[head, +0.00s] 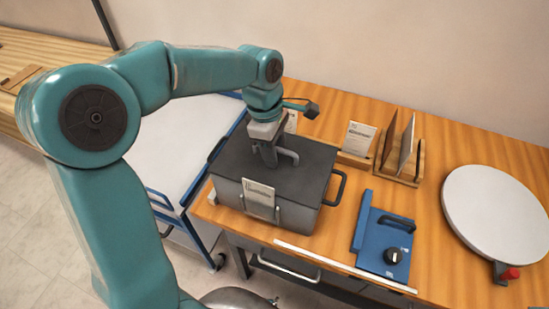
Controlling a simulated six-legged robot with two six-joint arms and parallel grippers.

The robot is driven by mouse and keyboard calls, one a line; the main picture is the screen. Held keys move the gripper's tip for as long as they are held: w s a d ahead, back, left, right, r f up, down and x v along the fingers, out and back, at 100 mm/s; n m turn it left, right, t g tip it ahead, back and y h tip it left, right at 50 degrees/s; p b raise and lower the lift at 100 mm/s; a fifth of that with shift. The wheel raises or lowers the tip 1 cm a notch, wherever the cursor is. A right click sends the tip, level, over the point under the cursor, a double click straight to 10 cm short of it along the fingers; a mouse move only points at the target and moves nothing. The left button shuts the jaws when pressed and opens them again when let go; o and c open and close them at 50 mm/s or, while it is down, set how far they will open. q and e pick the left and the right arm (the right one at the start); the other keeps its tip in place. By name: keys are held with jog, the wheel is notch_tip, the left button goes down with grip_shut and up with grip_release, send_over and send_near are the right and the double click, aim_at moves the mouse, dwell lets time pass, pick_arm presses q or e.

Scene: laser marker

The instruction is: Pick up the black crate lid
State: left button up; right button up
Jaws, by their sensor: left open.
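The black crate lid (308,157) lies flat on top of a grey crate (297,216), which stands on the wooden table and has a dark side handle and a pale label on its front. My left gripper (281,160) is directly over the middle of the lid, pointing down, with its fingers at the lid's top. The fingers are open. They hide the middle of the lid, so I cannot tell whether a lid handle sits between them. My right gripper is not in view.
A blue panel (374,258) with a handle and black knob lies right of the crate. Beyond it is a round white disc (495,212) with a red knob (511,274). A wooden rack (401,172) stands behind. A blue-framed white cart (185,135) is at the left.

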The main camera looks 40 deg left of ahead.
pick_arm(q)
jog(key=shift+w+d, duration=0.1)
jog(key=shift+f, duration=0.1)
jog(key=shift+c, duration=0.3)
grip_shut()
